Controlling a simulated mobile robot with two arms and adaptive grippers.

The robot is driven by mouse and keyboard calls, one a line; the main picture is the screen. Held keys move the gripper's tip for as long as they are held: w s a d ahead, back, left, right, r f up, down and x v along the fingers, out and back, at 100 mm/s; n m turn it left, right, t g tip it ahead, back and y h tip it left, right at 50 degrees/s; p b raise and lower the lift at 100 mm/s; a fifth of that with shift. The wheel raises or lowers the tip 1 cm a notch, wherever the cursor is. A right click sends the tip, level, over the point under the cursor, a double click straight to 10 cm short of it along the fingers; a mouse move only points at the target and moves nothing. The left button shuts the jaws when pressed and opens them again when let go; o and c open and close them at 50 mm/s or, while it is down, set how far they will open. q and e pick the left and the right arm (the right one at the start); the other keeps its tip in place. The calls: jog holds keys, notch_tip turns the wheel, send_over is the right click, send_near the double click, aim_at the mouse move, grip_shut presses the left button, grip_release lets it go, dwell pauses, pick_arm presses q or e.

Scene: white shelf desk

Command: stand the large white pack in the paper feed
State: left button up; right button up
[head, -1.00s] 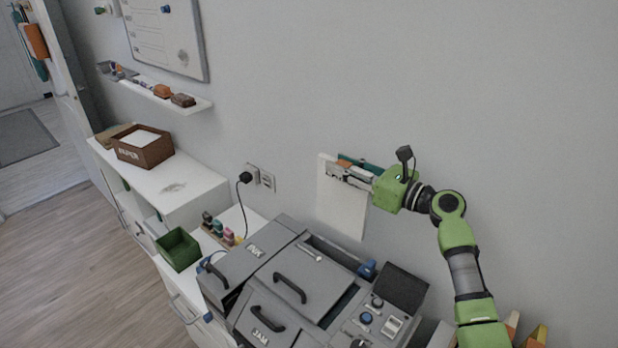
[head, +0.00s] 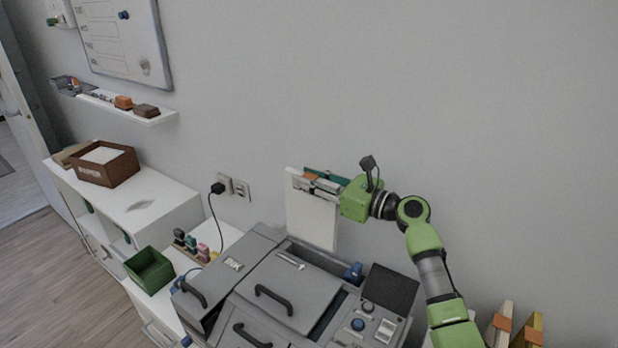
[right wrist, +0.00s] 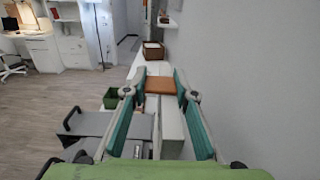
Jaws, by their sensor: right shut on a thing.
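The large white pack (head: 311,216) is upright, with an orange-brown band near its top. My right gripper (head: 320,184), with teal finger pads, is shut on its upper part. In the right wrist view the orange-brown band (right wrist: 160,81) and white pack (right wrist: 171,122) lie between the fingers (right wrist: 160,88). The grey machine (head: 292,287) stands below; its dark paper feed slot (head: 318,255) runs along the back. The pack's lower edge is at the slot's rear in the picture; I cannot tell whether it is inside. My left gripper is out of view.
The wall is close behind the pack. A green bin (head: 150,271), several small stamps (head: 191,243) and a brown paper box (head: 104,164) stand to the left. A plug with cable (head: 217,189) is in the wall. Other banded packs (head: 500,326) stand at lower right.

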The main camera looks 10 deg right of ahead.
aim_at(298, 226)
jog(key=shift+r, duration=0.2)
jog(key=shift+a+f, duration=0.1)
jog(key=shift+f, duration=0.7)
jog(key=shift+f+b, duration=5.3)
jog(key=shift+f, duration=2.55)
jog(key=o, duration=1.1)
